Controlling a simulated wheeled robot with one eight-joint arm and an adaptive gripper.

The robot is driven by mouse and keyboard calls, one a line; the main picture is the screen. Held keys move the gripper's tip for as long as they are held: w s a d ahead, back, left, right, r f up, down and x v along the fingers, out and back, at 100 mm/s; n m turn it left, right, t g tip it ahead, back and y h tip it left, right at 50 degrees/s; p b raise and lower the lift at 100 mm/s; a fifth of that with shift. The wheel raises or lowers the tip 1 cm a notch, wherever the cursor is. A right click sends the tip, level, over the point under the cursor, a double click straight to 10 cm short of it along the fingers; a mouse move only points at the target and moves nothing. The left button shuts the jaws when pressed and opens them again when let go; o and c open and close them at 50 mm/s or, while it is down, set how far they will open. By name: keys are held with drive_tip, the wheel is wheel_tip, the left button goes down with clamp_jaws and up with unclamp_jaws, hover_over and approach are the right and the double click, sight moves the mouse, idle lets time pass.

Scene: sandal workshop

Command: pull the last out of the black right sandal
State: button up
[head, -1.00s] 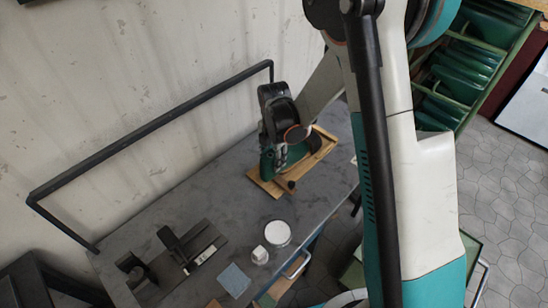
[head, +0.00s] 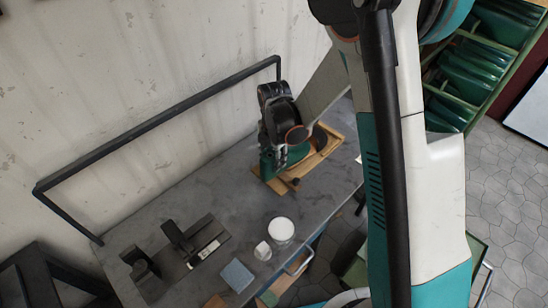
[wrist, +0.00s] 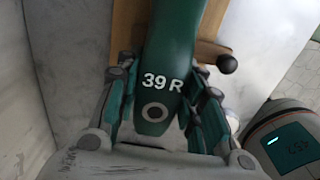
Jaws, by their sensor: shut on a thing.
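A green last marked 39 R (wrist: 168,55) stands between the fingers of my gripper (wrist: 160,70) in the wrist view. My gripper is shut on it, with a finger on each side near the end with the round hole. In the head view my gripper (head: 279,140) covers most of the last, and a green part (head: 267,165) shows below it. The last is over a wooden board (head: 326,160) on the bench. A dark shape (head: 319,138) on the board may be the black sandal; I cannot tell how far the last sits in it.
A black knob (wrist: 227,64) stands at the board's edge. A black rail (head: 150,119) runs along the wall side of the grey bench (head: 225,205). A white round tub (head: 281,230), a blue-grey pad (head: 237,275) and a dark tool (head: 190,245) are nearer. Green shelving (head: 470,60) stands at the right.

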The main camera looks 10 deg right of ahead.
drive_tip(key=shift+a, duration=0.1)
drive_tip(key=shift+s+a, duration=0.65)
drive_tip(key=shift+a, duration=0.3)
drive_tip(key=shift+r, duration=0.1)
drive_tip(key=shift+r+p, duration=1.9)
drive_tip(key=shift+r, duration=1.55)
